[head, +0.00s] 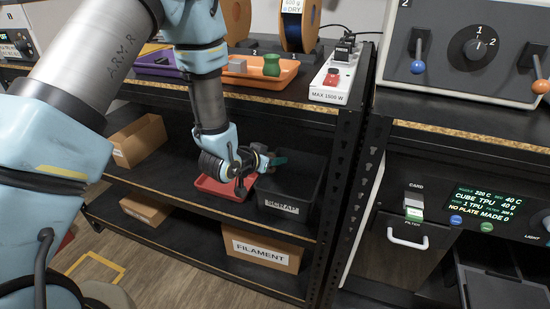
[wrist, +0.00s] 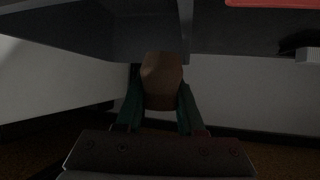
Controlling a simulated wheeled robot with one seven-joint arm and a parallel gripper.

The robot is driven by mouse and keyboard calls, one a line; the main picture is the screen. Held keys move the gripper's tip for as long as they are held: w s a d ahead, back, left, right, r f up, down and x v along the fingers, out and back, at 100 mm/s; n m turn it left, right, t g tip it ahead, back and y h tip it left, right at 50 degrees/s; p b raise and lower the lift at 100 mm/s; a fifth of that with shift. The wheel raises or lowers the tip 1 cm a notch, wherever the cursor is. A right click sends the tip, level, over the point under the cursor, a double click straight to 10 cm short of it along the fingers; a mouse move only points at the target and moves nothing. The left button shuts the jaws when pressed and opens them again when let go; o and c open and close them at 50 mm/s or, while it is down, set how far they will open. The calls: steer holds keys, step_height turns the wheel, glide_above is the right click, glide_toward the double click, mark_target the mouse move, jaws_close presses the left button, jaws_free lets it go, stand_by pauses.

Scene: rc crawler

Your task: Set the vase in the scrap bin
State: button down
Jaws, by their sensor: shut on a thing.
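My gripper (head: 268,160) is inside the shelf rack, at the upper left part of the black scrap bin (head: 290,208), which carries a SCRAP label. In the wrist view the two teal fingers of my gripper (wrist: 160,98) are shut on a small brown rounded thing, which I take to be the vase (wrist: 161,78). I cannot tell whether the vase touches the bin.
A red tray (head: 222,190) stands left of the bin. The shelf above holds an orange tray (head: 283,78) with a green pot-shaped thing (head: 271,65), and a power strip (head: 332,80). A black rack post (head: 343,170) stands right of the bin. A FILAMENT box (head: 262,250) sits below.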

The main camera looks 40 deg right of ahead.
steer(key=shift+f, duration=0.2)
steer(key=c, duration=0.5)
jaws_free()
steer(key=shift+r, duration=0.15)
steer(key=p+v, duration=0.1)
steer(key=v, duration=0.5)
steer(key=p+v, duration=0.1)
steer(key=v, duration=0.5)
steer(key=shift+r+p, duration=0.35)
steer(key=shift+r, duration=0.2)
